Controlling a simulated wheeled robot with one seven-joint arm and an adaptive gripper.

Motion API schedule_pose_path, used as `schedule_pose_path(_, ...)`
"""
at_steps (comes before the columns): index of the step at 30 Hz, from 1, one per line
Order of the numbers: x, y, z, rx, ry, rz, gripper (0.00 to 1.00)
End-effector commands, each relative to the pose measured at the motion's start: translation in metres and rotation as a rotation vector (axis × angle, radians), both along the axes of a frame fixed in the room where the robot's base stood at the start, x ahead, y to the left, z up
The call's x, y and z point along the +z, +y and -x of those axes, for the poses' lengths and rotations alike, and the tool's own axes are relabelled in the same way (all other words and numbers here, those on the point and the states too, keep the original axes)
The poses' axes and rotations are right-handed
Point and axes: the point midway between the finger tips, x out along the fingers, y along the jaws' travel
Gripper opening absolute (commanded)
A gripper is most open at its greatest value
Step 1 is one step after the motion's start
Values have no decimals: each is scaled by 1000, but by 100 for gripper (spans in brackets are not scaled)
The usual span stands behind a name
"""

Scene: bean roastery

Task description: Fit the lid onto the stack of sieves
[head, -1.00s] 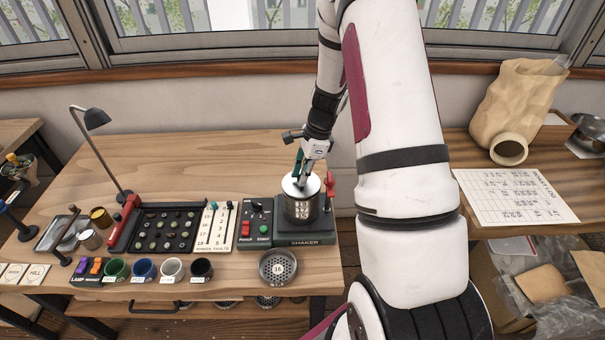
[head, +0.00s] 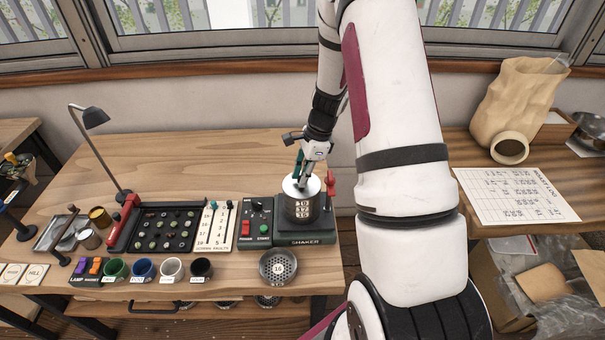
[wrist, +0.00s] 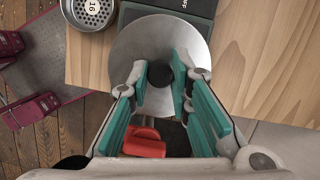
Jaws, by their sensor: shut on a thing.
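The lid (head: 301,187) is a round silvery metal disc with a dark knob (wrist: 160,73), seen from above in the wrist view. My gripper (head: 305,180) is shut on the lid's knob, with teal finger pads on either side of it (wrist: 161,80). The lid is level at the top of the stack of sieves (head: 302,208), a metal cylinder with number labels standing on the shaker (head: 303,239). I cannot tell whether the lid is fully seated. The lid hides the stack in the wrist view.
A red-handled clamp (head: 331,186) stands close to the right of the stack. A loose sieve marked 16 (head: 278,267) lies in front of the shaker. The control box (head: 256,222) and bean tray (head: 166,229) are to the left. The table behind is clear.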

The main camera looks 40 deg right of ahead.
Motion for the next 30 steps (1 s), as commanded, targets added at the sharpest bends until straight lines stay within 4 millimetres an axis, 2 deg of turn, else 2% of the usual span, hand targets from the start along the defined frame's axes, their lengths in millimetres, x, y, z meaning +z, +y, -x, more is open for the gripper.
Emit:
schedule_pose_path(5,-4,0,0,-1,0,0,0)
schedule_pose_path(6,-3,0,0,0,-1,0,27)
schedule_pose_path(17,-1,-1,0,0,-1,0,27)
schedule_pose_path(30,30,-8,4,0,-2,2,27)
